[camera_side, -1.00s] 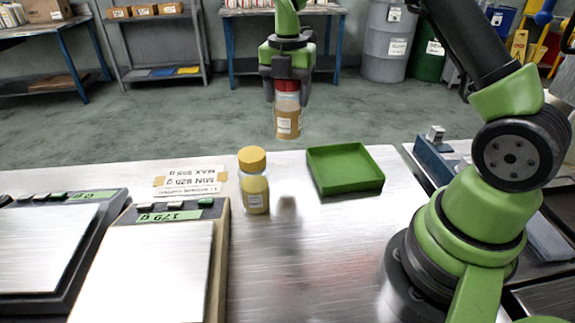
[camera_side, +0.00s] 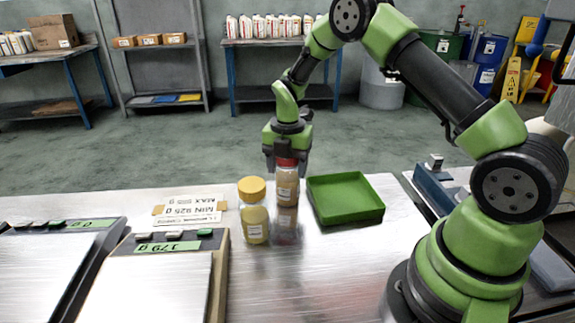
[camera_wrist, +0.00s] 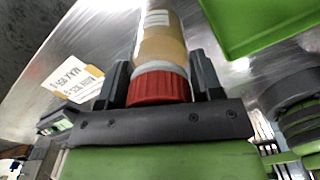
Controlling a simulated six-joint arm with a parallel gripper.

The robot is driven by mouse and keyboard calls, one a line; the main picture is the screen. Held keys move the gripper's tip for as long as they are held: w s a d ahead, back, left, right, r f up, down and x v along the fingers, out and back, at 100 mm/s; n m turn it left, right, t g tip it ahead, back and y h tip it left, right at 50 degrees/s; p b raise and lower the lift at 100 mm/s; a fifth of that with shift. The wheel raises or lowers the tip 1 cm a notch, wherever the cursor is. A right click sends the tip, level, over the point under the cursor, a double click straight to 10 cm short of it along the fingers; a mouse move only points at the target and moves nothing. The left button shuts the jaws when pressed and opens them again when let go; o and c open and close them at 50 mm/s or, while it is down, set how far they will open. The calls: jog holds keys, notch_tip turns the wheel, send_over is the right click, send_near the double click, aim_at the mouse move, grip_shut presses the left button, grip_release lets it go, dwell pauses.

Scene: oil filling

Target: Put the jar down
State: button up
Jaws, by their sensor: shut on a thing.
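The jar (camera_side: 287,186) has a red lid, clear walls and a tan filling with a pale label. It hangs upright below my gripper (camera_side: 287,160), which is shut on its red lid. In the wrist view the red lid (camera_wrist: 158,88) sits between the two dark fingers, with the jar body beyond it. The jar's base is at or just above the metal table (camera_side: 330,265); I cannot tell whether it touches. A reflection shows below it.
A yellow-lidded jar (camera_side: 254,212) stands close on the left of the held jar. An empty green tray (camera_side: 346,211) is close on the right. Two scales stand at the left, the nearer one (camera_side: 160,285) reading 179 g. A label card (camera_side: 190,212) lies behind them. The front middle is bare.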

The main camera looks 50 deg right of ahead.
jog(key=o, duration=1.4)
notch_tip(320, 180, up, 12)
jog(key=shift+f, duration=0.15)
jog(key=s+a+r+m+t, duration=0.2)
jog(key=s+a+r+m, duration=0.2)
jog(key=r+m, duration=0.3)
jog(key=s+a+r+m+t, duration=0.1)
jog(key=s+a+m, duration=0.1)
jog(key=s+m, duration=0.4)
jog(key=s+a+r+m+t+y, duration=0.1)
jog(key=s+a+r+m+t, duration=0.1)
jog(key=s+m, duration=0.4)
jog(key=s+a+r+m+t+y, duration=0.1)
jog(key=s+a+r+m+t, duration=0.1)
jog(key=s+m, duration=0.4)
jog(key=shift+s+a+m, duration=0.15)
jog(key=shift+a+m, duration=0.25)
jog(key=shift+m, duration=0.3)
